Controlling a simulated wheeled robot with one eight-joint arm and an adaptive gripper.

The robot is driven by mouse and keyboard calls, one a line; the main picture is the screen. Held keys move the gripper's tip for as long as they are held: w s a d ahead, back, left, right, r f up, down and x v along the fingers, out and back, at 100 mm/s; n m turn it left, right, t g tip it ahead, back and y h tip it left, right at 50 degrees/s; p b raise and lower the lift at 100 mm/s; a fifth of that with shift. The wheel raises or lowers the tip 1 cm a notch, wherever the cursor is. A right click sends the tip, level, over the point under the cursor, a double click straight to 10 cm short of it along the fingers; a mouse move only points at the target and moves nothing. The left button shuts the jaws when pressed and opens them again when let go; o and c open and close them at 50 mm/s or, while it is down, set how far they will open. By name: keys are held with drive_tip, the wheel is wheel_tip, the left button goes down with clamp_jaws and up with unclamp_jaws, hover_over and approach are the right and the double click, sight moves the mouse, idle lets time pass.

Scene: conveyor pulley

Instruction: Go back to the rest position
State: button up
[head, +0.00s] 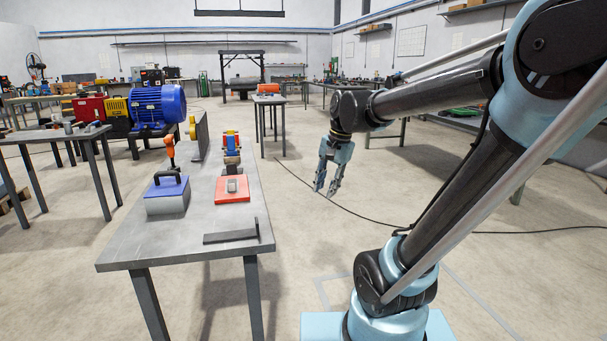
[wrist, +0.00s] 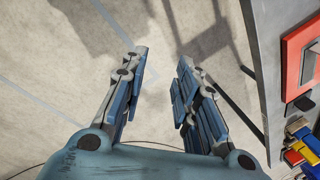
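My gripper (head: 328,188) hangs fingers-down over bare floor, to the right of the grey work table (head: 140,240) in the head view. In the wrist view my gripper (wrist: 160,95) has its two fingers apart, with only floor showing between them. It is open and empty. My arm reaches in from the right side of the head view, and its base stands at the lower middle.
The table carries a blue-and-grey block (head: 167,199), a red plate (head: 232,195), a dark angle piece (head: 231,237) and a blue-and-yellow item (head: 231,143). A blue motor (head: 158,106) stands behind. A black cable (head: 350,212) crosses the open floor right of the table.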

drive_tip(key=s+d+f+n+h, duration=0.2)
drive_tip(key=s+d+f+n, duration=0.4)
drive_tip(key=s+d+f, duration=0.6)
drive_tip(key=shift+s+f+n+t, duration=0.4)
drive_tip(key=shift+s+f, duration=0.35)
drive_tip(key=shift+f, duration=0.05)
